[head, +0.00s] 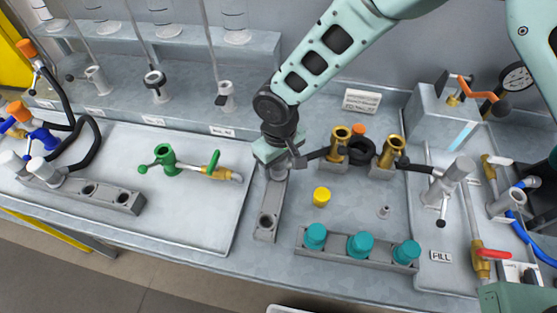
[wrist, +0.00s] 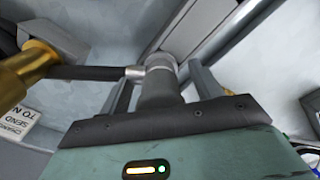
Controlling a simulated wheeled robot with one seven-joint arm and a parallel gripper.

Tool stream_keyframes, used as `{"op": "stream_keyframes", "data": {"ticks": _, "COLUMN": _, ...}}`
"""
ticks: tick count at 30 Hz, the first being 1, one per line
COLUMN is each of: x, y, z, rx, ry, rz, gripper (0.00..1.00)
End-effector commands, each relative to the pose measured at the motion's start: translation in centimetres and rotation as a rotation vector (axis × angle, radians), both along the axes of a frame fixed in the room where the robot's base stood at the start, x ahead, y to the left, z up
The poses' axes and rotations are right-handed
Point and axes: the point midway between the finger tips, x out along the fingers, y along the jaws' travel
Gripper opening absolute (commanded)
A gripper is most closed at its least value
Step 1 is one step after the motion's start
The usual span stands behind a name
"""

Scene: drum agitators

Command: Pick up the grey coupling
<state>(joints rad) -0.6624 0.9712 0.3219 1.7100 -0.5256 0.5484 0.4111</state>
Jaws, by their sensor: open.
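The grey coupling (wrist: 158,86) is a short cylinder with a wider grey collar and a black lever (wrist: 95,72) on its left side. In the head view my gripper (head: 278,163) is directly above the grey two-hole rack (head: 267,206), and the coupling (head: 278,173) shows only in small part below it. In the wrist view my gripper (wrist: 161,78) is open, with one finger on each side of the coupling. Gaps show between the fingers and its sides. The coupling appears upright at the rack's far end; its lower part is hidden.
Brass couplings (head: 341,139) stand close to the right, near the lever's end; brass also shows in the wrist view (wrist: 22,75). A yellow cap (head: 322,194) and a rack of teal caps (head: 360,245) are nearer the front. A green coupling (head: 165,157) lies on the left tray.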

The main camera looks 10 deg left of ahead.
Motion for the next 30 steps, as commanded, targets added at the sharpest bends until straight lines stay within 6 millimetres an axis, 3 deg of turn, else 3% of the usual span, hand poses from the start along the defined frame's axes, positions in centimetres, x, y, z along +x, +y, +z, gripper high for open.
{"op": "stream_keyframes", "data": {"ticks": 6, "x": 0.0, "y": 0.0, "z": -0.1, "rx": 0.001, "ry": -0.001, "rz": 0.0, "gripper": 0.65}}
{"op": "stream_keyframes", "data": {"ticks": 12, "x": 0.0, "y": 0.0, "z": -0.1, "rx": 0.001, "ry": -0.001, "rz": 0.001, "gripper": 0.09}}
{"op": "stream_keyframes", "data": {"ticks": 13, "x": 0.0, "y": 0.0, "z": -0.1, "rx": 0.001, "ry": -0.001, "rz": 0.001, "gripper": 0.04}}
{"op": "stream_keyframes", "data": {"ticks": 23, "x": 0.1, "y": 0.1, "z": 0.7, "rx": 0.004, "ry": -0.003, "rz": 0.0, "gripper": 0.04}}
{"op": "stream_keyframes", "data": {"ticks": 30, "x": 0.2, "y": 0.1, "z": 4.7, "rx": 0.006, "ry": -0.006, "rz": 0.0, "gripper": 0.04}}
